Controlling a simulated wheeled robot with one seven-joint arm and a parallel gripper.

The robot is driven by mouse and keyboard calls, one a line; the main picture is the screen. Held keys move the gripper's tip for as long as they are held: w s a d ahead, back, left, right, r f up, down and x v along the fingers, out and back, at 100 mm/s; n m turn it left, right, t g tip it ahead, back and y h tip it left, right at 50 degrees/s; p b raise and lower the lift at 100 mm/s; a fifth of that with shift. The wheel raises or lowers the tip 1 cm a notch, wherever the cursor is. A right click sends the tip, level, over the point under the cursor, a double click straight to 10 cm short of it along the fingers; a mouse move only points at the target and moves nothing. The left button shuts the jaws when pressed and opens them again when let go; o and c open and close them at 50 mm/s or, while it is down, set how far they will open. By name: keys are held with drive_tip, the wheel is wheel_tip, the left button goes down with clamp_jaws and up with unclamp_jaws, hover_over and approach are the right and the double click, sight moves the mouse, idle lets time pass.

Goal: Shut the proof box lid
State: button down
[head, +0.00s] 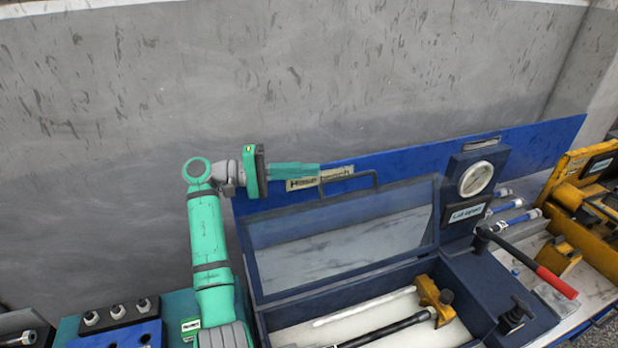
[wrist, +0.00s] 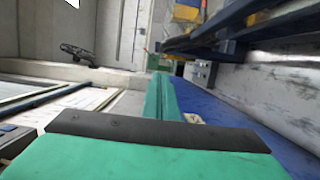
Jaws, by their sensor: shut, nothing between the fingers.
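The proof box (head: 262,324) is a dark blue case with an open front compartment. Its lid (head: 437,215), a dark blue frame around a clear pane, stands raised and tilted back at the rear of the compartment. A bar handle (head: 374,177) sits on the lid's upper edge. My green gripper (head: 318,169) is shut and empty, its fingers pointing right above the lid's upper left, near the handle's left end. I cannot tell whether it touches the lid. In the wrist view the closed fingers (wrist: 160,76) point away from the camera.
A blue panel (head: 540,145) with a label stands behind the lid. A gauge (head: 476,179) and a red-handled lever (head: 556,283) are at the box's right. A rod with a yellow block (head: 432,297) lies in the compartment. Yellow equipment (head: 572,200) is at far right.

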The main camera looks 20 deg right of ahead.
drive_tip(key=s, duration=0.3)
drive_tip(key=shift+s, duration=0.25)
drive_tip(key=shift+a, duration=0.1)
